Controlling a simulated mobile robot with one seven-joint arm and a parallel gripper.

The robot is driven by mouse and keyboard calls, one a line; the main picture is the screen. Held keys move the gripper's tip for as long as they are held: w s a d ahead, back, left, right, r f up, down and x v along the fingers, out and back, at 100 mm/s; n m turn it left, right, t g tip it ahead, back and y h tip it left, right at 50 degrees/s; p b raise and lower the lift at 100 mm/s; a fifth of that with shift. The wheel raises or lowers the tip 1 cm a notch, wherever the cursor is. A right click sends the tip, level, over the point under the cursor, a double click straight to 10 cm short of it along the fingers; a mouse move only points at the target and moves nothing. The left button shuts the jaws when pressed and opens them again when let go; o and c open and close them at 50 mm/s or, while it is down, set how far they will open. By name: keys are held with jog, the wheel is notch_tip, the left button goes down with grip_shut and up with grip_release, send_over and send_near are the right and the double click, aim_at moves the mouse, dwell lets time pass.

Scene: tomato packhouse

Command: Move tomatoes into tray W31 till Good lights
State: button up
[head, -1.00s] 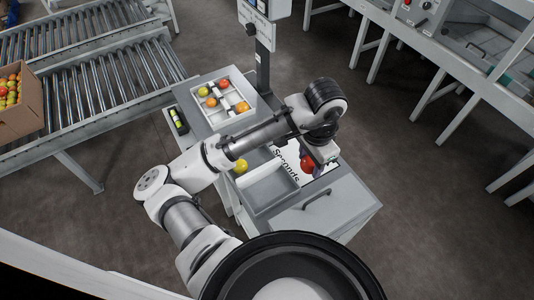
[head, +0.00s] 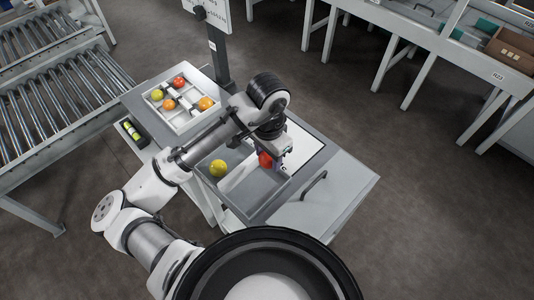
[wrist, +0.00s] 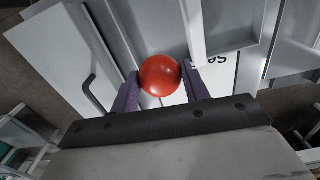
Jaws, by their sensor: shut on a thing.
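My gripper (wrist: 160,88) is shut on a red tomato (wrist: 160,75), one purple finger on each side. In the head view the same tomato (head: 265,160) hangs by the divider of the grey bin, partly hidden by my gripper. A white sectioned tray (head: 203,118) stands on the scale at the back left; no W31 label is legible. It holds a yellow, a red and two orange tomatoes. A yellow tomato (head: 218,168) lies in the left part of the grey bin (head: 262,200). No Good light can be made out.
A white panel marked Seconds (wrist: 218,64) lies beside the bin, partly covered in the wrist view. A dark post (head: 218,50) rises behind the white tray. A small device with yellow-green parts (head: 131,130) sits left of it. Roller conveyors (head: 50,95) are at the left.

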jog(key=b, duration=0.6)
send_over(268, 180)
jog(key=shift+f, duration=3.9)
jog(key=shift+f+b, duration=0.3)
jog(key=shift+f, duration=0.3)
jog(key=o, duration=0.8)
jog(key=c, duration=0.3)
jog(key=shift+r, duration=0.15)
notch_tip(268, 180, up, 7)
jog(key=p, duration=0.6)
